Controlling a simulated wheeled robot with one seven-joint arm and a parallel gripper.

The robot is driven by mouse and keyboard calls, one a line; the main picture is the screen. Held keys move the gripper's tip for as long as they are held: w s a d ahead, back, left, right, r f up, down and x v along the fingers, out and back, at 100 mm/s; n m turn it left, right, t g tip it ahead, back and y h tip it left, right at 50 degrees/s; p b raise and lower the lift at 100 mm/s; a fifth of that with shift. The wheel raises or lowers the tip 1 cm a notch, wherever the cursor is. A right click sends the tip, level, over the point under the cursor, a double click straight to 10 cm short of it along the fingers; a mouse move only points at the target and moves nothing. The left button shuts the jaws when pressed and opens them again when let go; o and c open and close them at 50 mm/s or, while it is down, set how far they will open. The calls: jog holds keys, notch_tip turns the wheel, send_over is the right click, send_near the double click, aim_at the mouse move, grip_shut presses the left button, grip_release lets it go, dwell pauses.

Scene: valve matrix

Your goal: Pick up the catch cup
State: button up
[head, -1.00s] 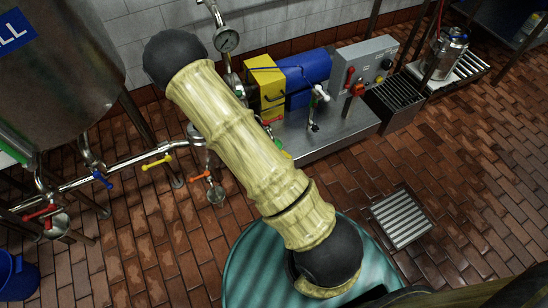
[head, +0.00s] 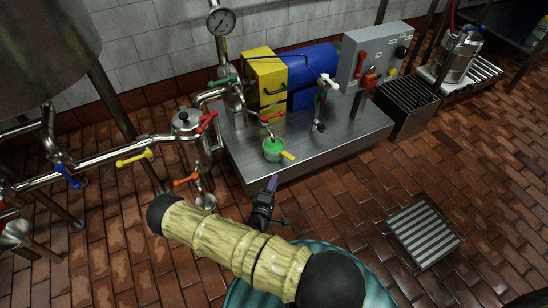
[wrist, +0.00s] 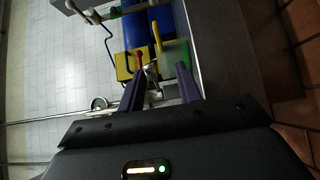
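The catch cup (head: 272,151) is a small green cup with a yellow handle pointing right. It stands near the front left of the steel bench, below a red-handled tap. It also shows in the wrist view as a green shape (wrist: 178,57) ahead of the fingers, partly beside the right finger. My gripper (head: 272,184) is just in front of the bench edge, close to the cup but apart from it. In the wrist view my gripper (wrist: 160,86) has its two purple fingers spread, with nothing held between them.
The steel bench (head: 335,140) carries a yellow box (head: 266,82), a blue motor housing (head: 312,75) and a white-topped tap (head: 323,88). Pipes with coloured valve handles (head: 134,157) run along the left. A floor grate (head: 424,233) lies at the right, with open brick floor around it.

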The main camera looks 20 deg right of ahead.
aim_at(285, 156)
jog(key=shift+r, duration=0.1)
jog(key=b+x, duration=0.5)
jog(key=x, duration=0.7)
jog(key=shift+w+d, duration=0.1)
jog(key=shift+d, duration=0.05)
jog(key=shift+w+d+f+b, duration=0.25)
jog(key=shift+w+d+b, duration=0.25)
jog(key=shift+b, duration=0.4)
jog(key=b+x, duration=0.2)
jog(key=x, duration=0.1)
jog(key=shift+w+d+r, duration=0.1)
jog(key=shift+w+d, duration=0.15)
jog(key=shift+r, duration=0.1)
